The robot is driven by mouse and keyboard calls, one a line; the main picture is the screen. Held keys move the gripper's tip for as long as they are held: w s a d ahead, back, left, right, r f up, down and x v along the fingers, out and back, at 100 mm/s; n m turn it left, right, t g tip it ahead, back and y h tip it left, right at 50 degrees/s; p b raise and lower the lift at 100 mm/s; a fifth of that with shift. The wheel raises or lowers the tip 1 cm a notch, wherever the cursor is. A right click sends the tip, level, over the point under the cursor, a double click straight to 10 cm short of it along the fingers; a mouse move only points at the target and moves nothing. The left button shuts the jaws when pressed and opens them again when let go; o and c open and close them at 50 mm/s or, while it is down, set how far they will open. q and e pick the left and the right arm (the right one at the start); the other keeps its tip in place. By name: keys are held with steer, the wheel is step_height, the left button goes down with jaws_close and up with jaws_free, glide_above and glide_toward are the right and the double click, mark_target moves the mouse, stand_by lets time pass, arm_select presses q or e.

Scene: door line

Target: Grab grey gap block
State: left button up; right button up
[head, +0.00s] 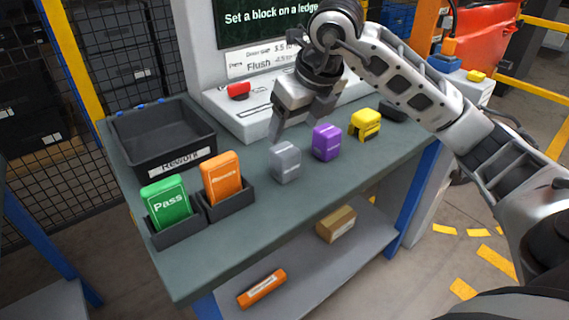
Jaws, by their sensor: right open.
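The grey gap block (286,162) stands on the dark green-grey bench top, between the card holders and a purple block. My right gripper (295,132) comes down from above, with its open fingers pointing at the bench just above and behind the grey block. One finger reaches down near the block's upper left side; I cannot tell whether it touches. The jaws hold nothing that I can see. My left gripper is not in the picture.
A purple block (327,142) and a yellow block (365,124) stand right of the grey one. Green Pass (166,202) and orange Rework (222,178) cards stand in holders at left. A black Rework bin (163,165) sits behind them. Bare bench lies in front.

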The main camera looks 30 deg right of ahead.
mark_target(286, 150)
steer(key=x, duration=0.7)
steer(key=shift+f, duration=0.35)
steer(key=shift+r, duration=0.1)
steer(key=c, duration=1.2)
